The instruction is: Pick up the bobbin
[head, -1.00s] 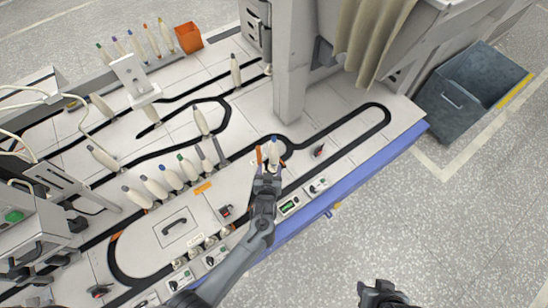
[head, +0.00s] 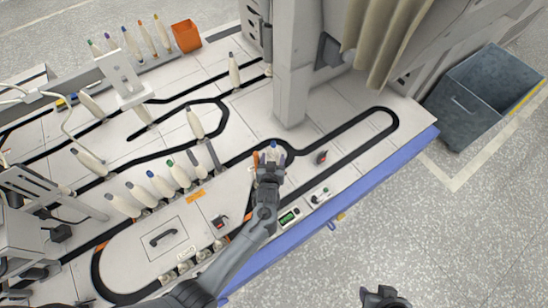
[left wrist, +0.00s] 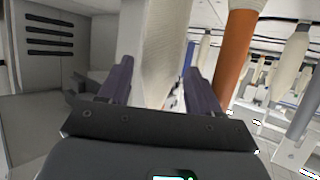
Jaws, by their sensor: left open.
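A pale bobbin with a blue tip (head: 273,152) stands upright on the track line in the middle of the head view. My left gripper (head: 269,160) is open at this bobbin, its fingers reaching to either side. In the left wrist view the pale bobbin (left wrist: 165,35) rises just ahead of and between the open fingers (left wrist: 158,78); I cannot tell whether they touch it. My right gripper (head: 383,296) shows only as a dark shape at the bottom edge, too partial to read.
An orange post (left wrist: 235,50) stands close beside the right finger. Several pale bobbins with coloured tips (head: 160,184) stand in a row to the left. A grey machine column (head: 292,70) rises behind. A blue-grey bin (head: 465,110) stands on the floor at right.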

